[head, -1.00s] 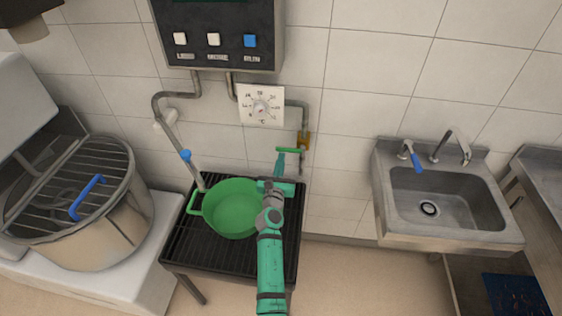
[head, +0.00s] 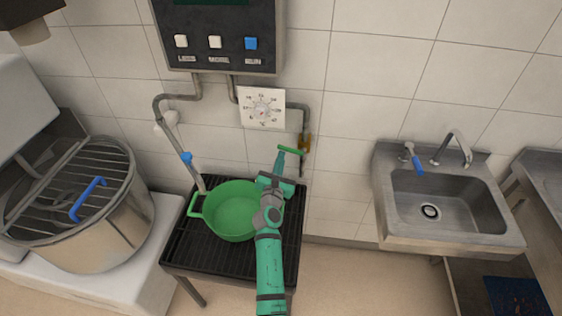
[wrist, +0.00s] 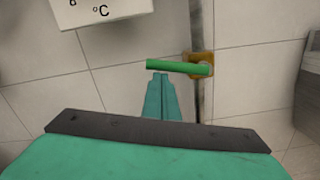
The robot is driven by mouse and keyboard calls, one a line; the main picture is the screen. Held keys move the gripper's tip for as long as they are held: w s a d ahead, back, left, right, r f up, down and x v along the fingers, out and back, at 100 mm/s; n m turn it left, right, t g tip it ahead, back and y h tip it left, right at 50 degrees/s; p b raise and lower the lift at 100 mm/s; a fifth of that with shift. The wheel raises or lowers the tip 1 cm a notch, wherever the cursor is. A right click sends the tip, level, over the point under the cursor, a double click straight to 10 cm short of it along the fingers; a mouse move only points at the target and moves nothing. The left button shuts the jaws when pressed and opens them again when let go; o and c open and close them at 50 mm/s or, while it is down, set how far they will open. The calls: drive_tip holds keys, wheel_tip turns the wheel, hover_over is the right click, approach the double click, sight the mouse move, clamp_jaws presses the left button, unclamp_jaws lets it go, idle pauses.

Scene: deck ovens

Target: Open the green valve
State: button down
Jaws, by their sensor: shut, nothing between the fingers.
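The green valve handle (head: 290,149) is a flat bar on a brass valve body (head: 306,142), set in a thin pipe on the tiled wall. In the wrist view the handle (wrist: 178,67) lies nearly level, pointing left from the brass body (wrist: 203,67). My gripper (head: 280,153) is shut and empty. In the wrist view its fingertips (wrist: 160,76) are just below the free left end of the handle; I cannot tell if they touch it.
A green pot (head: 232,211) stands on the black grate table (head: 180,250) beneath my arm. A white dial plate (head: 261,107) and a control box (head: 220,35) are on the wall above. A sink (head: 450,200) is at the right.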

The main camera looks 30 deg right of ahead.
drive_tip(key=r+m, duration=0.1)
drive_tip(key=m, duration=0.1)
drive_tip(key=d+r+m, duration=0.1)
drive_tip(key=r+m, duration=0.1)
drive_tip(key=m, duration=0.1)
drive_tip(key=s+r+m, duration=0.1)
drive_tip(key=r+m, duration=0.1)
drive_tip(key=shift+d+m, duration=0.15)
drive_tip(key=shift+m, duration=0.25)
drive_tip(key=shift+s+d+r+m+g, duration=0.15)
drive_tip(key=shift+s+d+r+m, duration=0.35)
drive_tip(key=shift+m, duration=0.75)
drive_tip(key=shift+s+d+r+m+g, duration=0.1)
drive_tip(key=shift+s+d+r+m, duration=0.45)
drive_tip(key=shift+m, duration=0.75)
drive_tip(key=shift+s+d+r+m+g, duration=0.3)
drive_tip(key=shift+d+m, duration=0.35)
drive_tip(key=shift+m, duration=0.6)
drive_tip(key=shift+d, duration=0.1)
approach(285, 149)
drive_tip(key=s+a+r, duration=0.1)
drive_tip(key=s+r, duration=0.2)
drive_tip(key=r, duration=0.2)
drive_tip(key=shift+a, duration=0.35)
